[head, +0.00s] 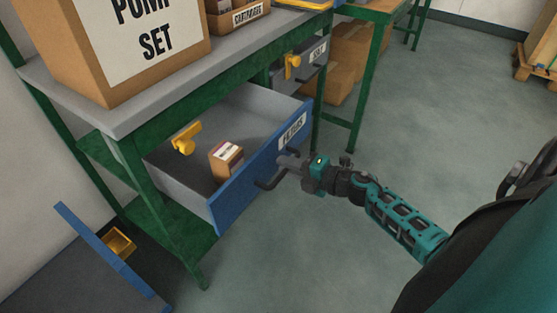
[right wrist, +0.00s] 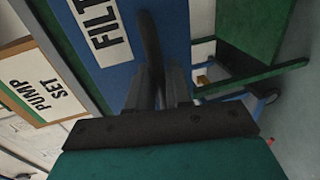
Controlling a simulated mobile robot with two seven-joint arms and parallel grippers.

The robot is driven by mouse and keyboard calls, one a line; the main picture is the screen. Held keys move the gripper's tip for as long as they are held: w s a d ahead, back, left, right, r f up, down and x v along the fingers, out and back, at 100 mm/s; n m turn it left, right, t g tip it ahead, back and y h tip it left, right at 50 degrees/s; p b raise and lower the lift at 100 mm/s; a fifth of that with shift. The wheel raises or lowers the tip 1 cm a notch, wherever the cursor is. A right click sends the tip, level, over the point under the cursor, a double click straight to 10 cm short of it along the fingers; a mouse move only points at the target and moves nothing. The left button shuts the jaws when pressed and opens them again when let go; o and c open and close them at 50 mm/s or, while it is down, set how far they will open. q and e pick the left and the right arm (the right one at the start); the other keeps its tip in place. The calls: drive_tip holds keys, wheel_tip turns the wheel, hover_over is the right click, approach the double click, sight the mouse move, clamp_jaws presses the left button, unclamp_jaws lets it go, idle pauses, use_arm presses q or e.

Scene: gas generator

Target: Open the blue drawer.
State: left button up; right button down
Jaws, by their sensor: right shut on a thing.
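The blue drawer (head: 262,168) stands pulled out from under the grey-topped green workbench (head: 150,104), its inside showing. A white label is on its blue front. A small box (head: 226,160) and a yellow object (head: 186,138) show at the open drawer. My right gripper (head: 284,164) is at the drawer's dark handle (head: 268,183) and is shut on it. In the right wrist view the fingers (right wrist: 160,92) close around the dark handle bar (right wrist: 150,45) in front of the blue panel (right wrist: 88,62) with its label. My left gripper is not in view.
A grey drawer (head: 312,58) with a yellow piece (head: 292,66) sits farther along the bench. A large cardboard box (head: 120,55) stands on the bench top. A blue-edged dark surface (head: 75,265) is at lower left. The floor (head: 320,260) right of the drawer is clear.

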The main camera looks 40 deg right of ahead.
drive_tip(key=f+v, duration=0.2)
drive_tip(key=v, duration=0.8)
drive_tip(key=shift+s+d+p, duration=0.2)
drive_tip(key=shift+s+p, duration=0.25)
drive_tip(key=c, duration=1.2)
unclamp_jaws()
drive_tip(key=p+v, duration=0.2)
drive_tip(key=v, duration=1)
drive_tip(key=shift+s+d, duration=0.25)
drive_tip(key=shift+s, duration=0.15)
